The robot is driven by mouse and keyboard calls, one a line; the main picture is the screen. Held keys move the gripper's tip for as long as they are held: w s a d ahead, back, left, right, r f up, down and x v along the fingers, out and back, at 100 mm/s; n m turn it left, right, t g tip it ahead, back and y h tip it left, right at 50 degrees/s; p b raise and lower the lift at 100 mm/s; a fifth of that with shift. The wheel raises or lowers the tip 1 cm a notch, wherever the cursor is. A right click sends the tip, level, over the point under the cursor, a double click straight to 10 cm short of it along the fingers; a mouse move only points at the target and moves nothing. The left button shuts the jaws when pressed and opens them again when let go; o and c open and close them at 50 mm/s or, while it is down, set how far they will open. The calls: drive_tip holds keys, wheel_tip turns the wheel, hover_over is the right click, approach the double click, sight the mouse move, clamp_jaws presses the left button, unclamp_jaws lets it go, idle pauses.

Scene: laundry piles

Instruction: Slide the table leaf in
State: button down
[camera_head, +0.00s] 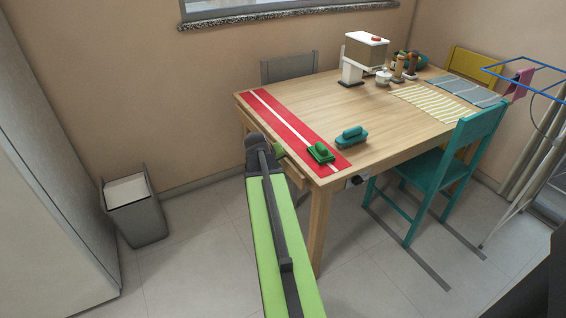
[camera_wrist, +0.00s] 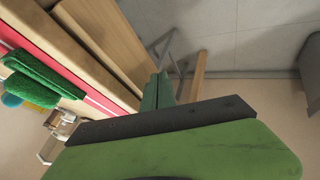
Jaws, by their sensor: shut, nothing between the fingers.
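The wooden table (camera_head: 375,153) stands ahead, with a red, white-striped runner (camera_head: 277,112) along its left end. The pale wooden leaf (camera_head: 294,174) sticks out a little from under that end, mostly hidden by the tabletop and my arm. In the wrist view the leaf (camera_wrist: 110,42) is a plank beside the table edge. My gripper (camera_head: 279,150) is at the table's left end, by the leaf's outer side; its green fingers (camera_wrist: 158,92) are shut and empty. I cannot tell whether they touch the leaf.
A teal chair (camera_head: 455,160) stands at the front right, a grey chair (camera_head: 288,67) behind. A grey bin (camera_head: 136,212) stands left; the floor between bin and table is clear.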

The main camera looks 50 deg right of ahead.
drive_tip(key=a+f+p+v, duration=0.1)
drive_tip(key=p+v, duration=0.7)
drive_tip(key=v, duration=0.3)
drive_tip(key=shift+w+a, duration=0.35)
drive_tip(key=shift+w, duration=0.05)
drive_tip(key=shift+r, duration=0.1)
drive_tip(key=w+a+r+n+t+y+p, duration=0.1)
drive_tip(key=w+a+r+p, duration=0.2)
drive_tip(key=a, duration=0.5)
drive_tip(key=w+a+r+n+y+p, duration=0.1)
drive_tip(key=w+a+r+n+p, duration=0.15)
drive_tip(key=w+a, duration=0.45)
drive_tip(key=w+a+r+n+t+y+p, duration=0.1)
drive_tip(key=w+a+p, duration=0.15)
drive_tip(key=a, duration=0.75)
drive_tip(key=s+a+g+y+p, duration=0.1)
drive_tip(key=s+a, duration=0.3)
drive_tip(key=a, duration=0.5)
drive_tip(key=s+a+n+g+y+p, duration=0.1)
drive_tip(key=s+a+g+y, duration=0.2)
drive_tip(key=a, duration=0.6)
drive_tip(key=shift+s+a+f+p, duration=0.15)
drive_tip(key=shift+s+a+p, duration=0.2)
drive_tip(key=shift+s, duration=0.1)
